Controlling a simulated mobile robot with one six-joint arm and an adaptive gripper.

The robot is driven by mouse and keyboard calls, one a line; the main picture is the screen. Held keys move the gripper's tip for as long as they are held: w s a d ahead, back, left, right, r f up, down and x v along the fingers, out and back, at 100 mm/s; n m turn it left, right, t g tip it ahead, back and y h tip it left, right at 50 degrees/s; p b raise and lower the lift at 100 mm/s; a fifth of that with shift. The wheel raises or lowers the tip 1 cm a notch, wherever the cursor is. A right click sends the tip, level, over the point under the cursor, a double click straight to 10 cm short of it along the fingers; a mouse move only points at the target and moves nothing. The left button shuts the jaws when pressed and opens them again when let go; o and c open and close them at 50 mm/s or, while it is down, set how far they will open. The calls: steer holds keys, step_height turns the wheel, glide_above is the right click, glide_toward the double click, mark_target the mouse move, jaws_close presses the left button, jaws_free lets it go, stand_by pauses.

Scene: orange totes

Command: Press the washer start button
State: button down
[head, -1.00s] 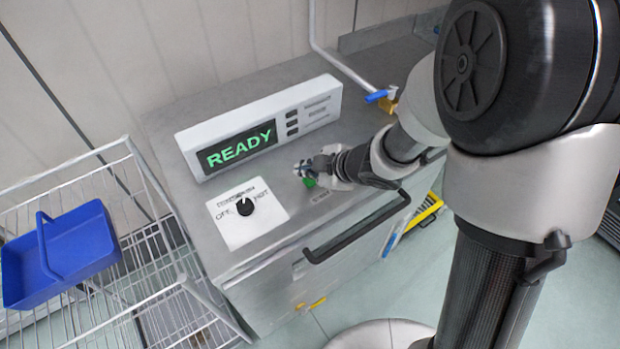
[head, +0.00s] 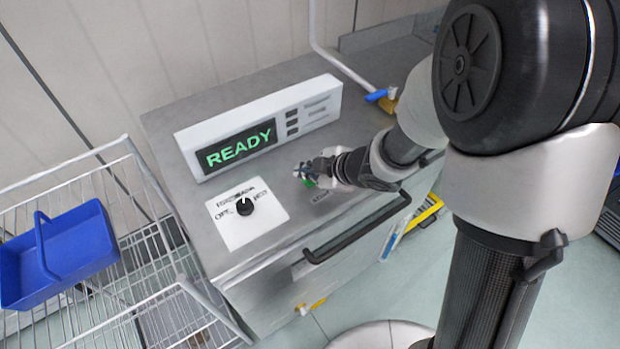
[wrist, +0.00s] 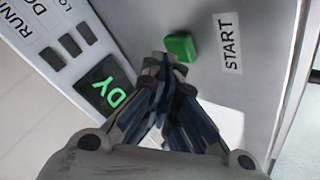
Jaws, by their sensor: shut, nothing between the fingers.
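The green start button (wrist: 181,47) sits on the grey top of the washer (head: 300,219), beside a white START label (wrist: 230,43). In the head view only a bit of the button (head: 309,184) shows beneath my gripper (head: 303,170). In the wrist view my gripper (wrist: 168,62) is shut and empty. Its fingertips lie just beside the button's lower left edge in the picture. I cannot tell whether they touch it. The display (head: 237,147) on the white panel reads READY in green letters.
A white plate with a black knob (head: 245,206) lies left of the button. A black handle bar (head: 356,229) runs along the washer's front edge. A wire rack with a blue basket (head: 82,249) stands at the left. A blue-handled valve (head: 376,95) is at the back right.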

mark_target(308, 182)
steer(key=shift+f+b, duration=0.35)
steer(key=shift+f, duration=0.15)
stand_by(0.3)
stand_by(0.4)
steer(key=shift+r+p, duration=0.95)
steer(key=shift+p, duration=0.05)
step_height(308, 182, up, 5)
steer(key=p, duration=0.5)
stand_by(0.4)
